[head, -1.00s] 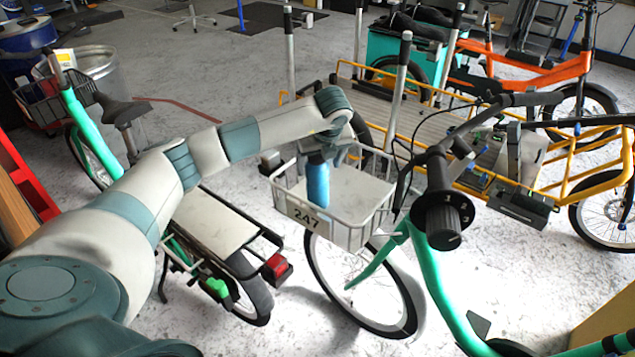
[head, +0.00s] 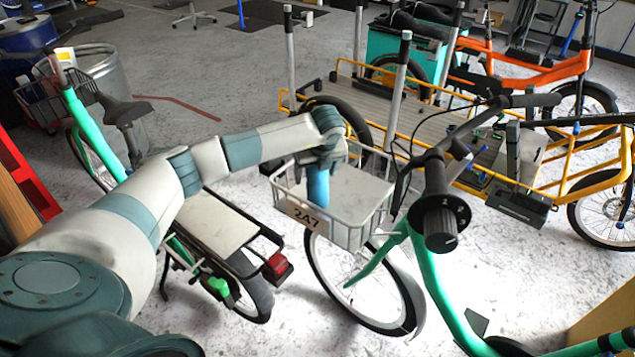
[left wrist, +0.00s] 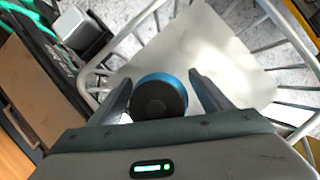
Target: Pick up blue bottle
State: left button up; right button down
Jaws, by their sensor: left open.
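The blue bottle (head: 318,186) stands upright in the wire basket (head: 362,235) on the front of a green bike. In the left wrist view the bottle (left wrist: 159,97) shows from above, with a dark cap and a blue rim. My left gripper (left wrist: 155,85) is open, with one finger on each side of the bottle near its top. In the head view my left gripper (head: 318,160) is over the bottle and hides its upper part. I cannot tell whether the fingers touch it. My right gripper is not in view.
The basket has a pale flat floor and a plate reading 247. The green bike's handlebar (head: 441,222) stands right of it. A yellow cargo bike (head: 420,130) is behind. A rear rack (head: 212,222) lies left, below my arm.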

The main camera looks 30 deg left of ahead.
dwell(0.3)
pick_arm(q)
jog(key=c, duration=1.2)
jog(key=shift+o, duration=0.2)
jog(key=shift+r, duration=0.15)
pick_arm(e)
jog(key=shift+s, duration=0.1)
